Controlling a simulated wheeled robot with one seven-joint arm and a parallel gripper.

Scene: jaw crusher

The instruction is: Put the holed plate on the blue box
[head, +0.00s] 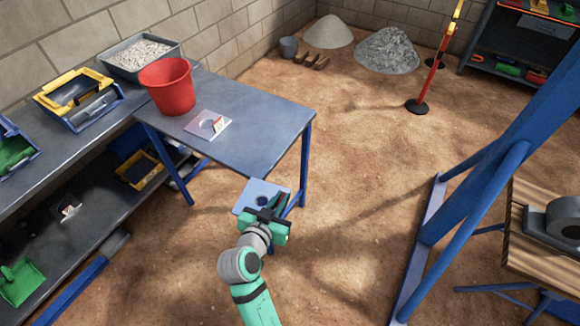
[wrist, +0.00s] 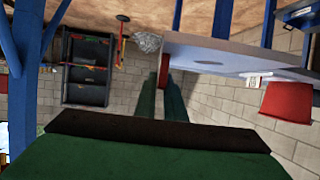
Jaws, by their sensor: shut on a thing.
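The holed plate (head: 246,195) is a flat, light blue square with a dark round hole near its middle.
A workbench with bins (head: 80,95) is at left. A blue frame (head: 480,185) stands at right. Open sandy floor lies between.

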